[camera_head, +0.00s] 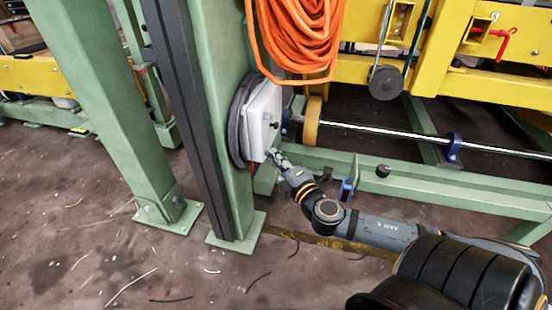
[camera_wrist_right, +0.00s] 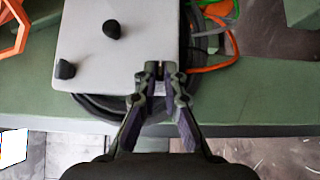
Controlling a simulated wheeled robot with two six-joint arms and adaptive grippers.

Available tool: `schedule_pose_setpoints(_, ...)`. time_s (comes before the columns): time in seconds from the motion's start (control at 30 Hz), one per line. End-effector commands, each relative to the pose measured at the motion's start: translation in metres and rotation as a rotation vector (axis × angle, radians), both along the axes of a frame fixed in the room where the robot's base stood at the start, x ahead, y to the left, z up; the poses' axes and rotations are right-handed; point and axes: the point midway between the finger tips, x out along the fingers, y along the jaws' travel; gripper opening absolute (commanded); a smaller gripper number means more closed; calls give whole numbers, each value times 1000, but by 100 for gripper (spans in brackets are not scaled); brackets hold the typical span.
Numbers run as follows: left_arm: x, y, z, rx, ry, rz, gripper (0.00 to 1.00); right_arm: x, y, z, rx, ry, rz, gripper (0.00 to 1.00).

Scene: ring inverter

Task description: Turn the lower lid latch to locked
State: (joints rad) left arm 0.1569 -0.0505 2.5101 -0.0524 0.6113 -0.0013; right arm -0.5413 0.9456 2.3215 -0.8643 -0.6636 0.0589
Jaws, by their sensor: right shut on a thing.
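The pale grey box lid (camera_head: 262,110) is on the side of a green post, and it also shows in the right wrist view (camera_wrist_right: 90,50). My right gripper (camera_head: 270,152) is at the lid's lower corner. In the right wrist view its fingertips (camera_wrist_right: 156,72) are shut on a small dark part at the lid's edge, which looks like the lower lid latch. The fingers mostly hide this part, and I cannot tell its turn angle. Two black knobs, one mid-lid (camera_wrist_right: 112,29) and one near another corner (camera_wrist_right: 65,69), are free. My left gripper is not in view.
An orange cable coil (camera_head: 295,35) hangs above the box. Dark hose (camera_head: 238,120) loops behind it. The green post (camera_head: 210,70) stands beside it. A green floor beam (camera_head: 430,190) and a yellow frame (camera_head: 480,85) lie to the right. Open floor is in front.

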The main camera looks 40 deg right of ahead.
Motion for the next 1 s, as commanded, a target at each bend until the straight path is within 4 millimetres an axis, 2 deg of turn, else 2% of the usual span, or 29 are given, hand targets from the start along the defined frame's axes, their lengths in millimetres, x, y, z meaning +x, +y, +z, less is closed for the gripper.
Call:
schedule_pose_setpoints(0.07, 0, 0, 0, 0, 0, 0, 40, 0, 1, 0, -1, 0, 3, 0)
schedule_pose_setpoints(0.1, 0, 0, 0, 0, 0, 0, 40, 0, 1, 0, -1, 0, 3, 10)
schedule_pose_setpoints(0.27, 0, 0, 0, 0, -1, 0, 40, 0, 1, 0, 0, 0, 3, 31)
schedule_pose_setpoints(0.73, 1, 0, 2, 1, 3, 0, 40, 0, 0, 2, 12, 10, 3, 31)
schedule_pose_setpoints(0.87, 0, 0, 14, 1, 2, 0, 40, 0, 1, 8, 74, 67, 7, 31)
schedule_pose_setpoints(1.0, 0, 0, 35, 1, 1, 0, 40, 1, 1, 14, 193, 174, 9, 31)
